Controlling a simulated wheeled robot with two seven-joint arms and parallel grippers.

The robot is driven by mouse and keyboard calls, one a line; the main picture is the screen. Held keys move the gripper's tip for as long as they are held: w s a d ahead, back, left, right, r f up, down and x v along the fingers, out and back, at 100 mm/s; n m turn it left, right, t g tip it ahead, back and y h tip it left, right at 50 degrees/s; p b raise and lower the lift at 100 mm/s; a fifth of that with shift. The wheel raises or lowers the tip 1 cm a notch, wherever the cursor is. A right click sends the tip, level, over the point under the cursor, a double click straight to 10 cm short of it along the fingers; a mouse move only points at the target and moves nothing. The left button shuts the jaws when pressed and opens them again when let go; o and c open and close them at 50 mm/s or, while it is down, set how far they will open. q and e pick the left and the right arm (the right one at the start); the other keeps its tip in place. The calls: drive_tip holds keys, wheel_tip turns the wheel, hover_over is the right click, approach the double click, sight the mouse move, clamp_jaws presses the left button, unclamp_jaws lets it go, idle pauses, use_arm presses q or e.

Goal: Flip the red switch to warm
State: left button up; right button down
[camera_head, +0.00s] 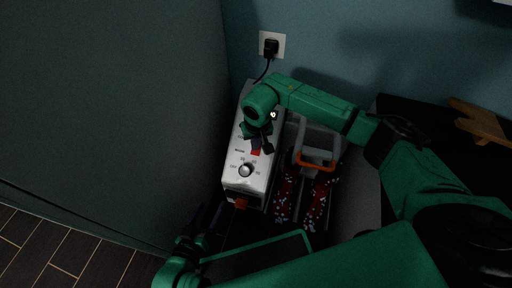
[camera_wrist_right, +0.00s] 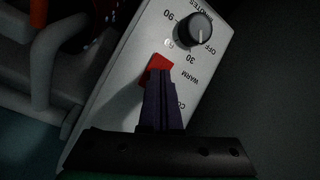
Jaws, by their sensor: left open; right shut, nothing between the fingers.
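In the head view the right gripper (camera_head: 262,146) comes down over the panel from the right. The white appliance (camera_head: 236,183) carries the switch and the dial. My left gripper (camera_head: 205,222) is open and empty, low in front of the appliance.
A silver and black dial (camera_head: 246,170) with minute marks lies near the switch. A grey rack with an orange handle (camera_head: 316,163) and red patterned boots (camera_head: 287,196) stands to the right. A black plug (camera_head: 270,47) is in the wall outlet. A large dark panel fills the left.

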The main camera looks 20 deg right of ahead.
sight(256, 152)
drive_tip(key=shift+f, duration=0.2)
drive_tip(key=shift+r, duration=0.1)
wheel_tip(256, 152, up, 7)
drive_tip(key=p, duration=0.4)
drive_tip(key=shift+p, duration=0.35)
